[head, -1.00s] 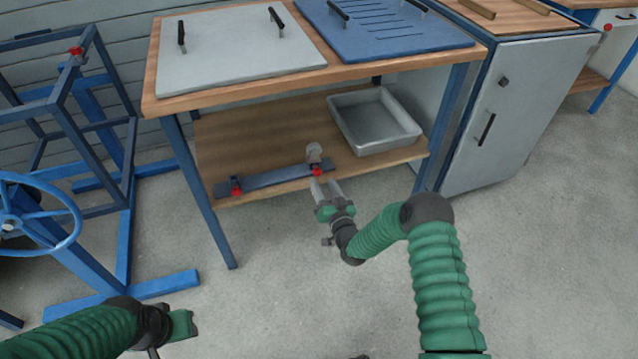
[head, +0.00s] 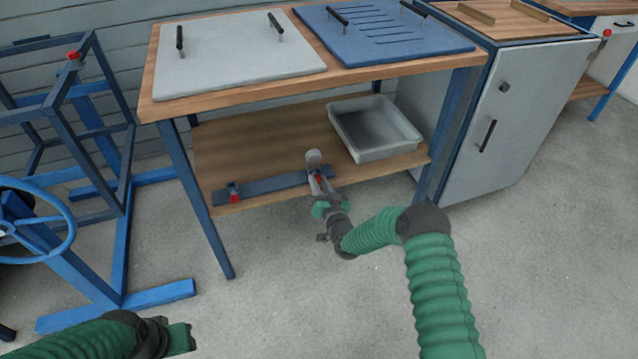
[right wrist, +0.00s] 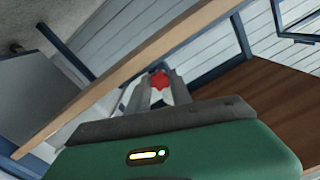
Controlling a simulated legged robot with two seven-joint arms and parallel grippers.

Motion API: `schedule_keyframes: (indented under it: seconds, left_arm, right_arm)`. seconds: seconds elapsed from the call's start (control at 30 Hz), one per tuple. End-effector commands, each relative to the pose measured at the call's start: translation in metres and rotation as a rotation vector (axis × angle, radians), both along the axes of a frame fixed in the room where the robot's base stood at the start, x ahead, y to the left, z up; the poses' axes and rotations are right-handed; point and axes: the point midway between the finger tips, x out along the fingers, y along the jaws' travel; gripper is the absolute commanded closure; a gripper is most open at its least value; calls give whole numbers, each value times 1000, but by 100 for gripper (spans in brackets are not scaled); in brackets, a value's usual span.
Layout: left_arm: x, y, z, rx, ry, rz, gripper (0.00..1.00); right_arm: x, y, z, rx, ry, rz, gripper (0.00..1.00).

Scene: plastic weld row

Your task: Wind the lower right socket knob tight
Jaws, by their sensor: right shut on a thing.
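A dark blue-grey bar (head: 270,187) lies along the front of the bench's lower wooden shelf. It carries a red knob at its left end (head: 234,198) and a red right knob (head: 319,175) at its right end, with a pale round socket (head: 313,157) behind the right one. My right gripper (head: 317,181) is at the right knob, its fingers closed on it and partly hiding it. In the right wrist view the red knob (right wrist: 159,80) sits between the fingertips. My left gripper (head: 182,338) hangs low at the left, away from the bench; its fingers are not clear.
A grey tray (head: 375,130) stands on the shelf right of the bar. The worktop edge (head: 300,93) overhangs the shelf, and bench legs (head: 196,200) stand at both sides. A blue frame with a handwheel (head: 35,222) is at the left. The floor in front is clear.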

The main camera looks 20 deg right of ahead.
Motion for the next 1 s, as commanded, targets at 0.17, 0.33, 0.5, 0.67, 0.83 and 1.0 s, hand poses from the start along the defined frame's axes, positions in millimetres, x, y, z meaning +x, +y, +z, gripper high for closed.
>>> schedule_keyframes:
  seconds: [0.17,0.33,0.5,0.67,0.83,1.0]
  left_arm:
    - [0,0,0,0,0,0,65]
    - [0,0,2,0,0,0,65]
    - [0,0,7,0,0,0,65]
    - [0,0,13,0,0,0,65]
    - [0,0,19,0,0,0,65]
    - [0,0,24,0,0,0,65]
  right_arm:
    - [0,-1,-1,-5,1,-1,100]
    - [0,-1,0,-39,0,-1,100]
    - [0,0,1,-122,-3,-1,100]
    - [-1,0,1,-244,-5,0,100]
    - [-1,1,1,-401,-12,1,100]
    - [-1,1,0,-564,-16,2,100]
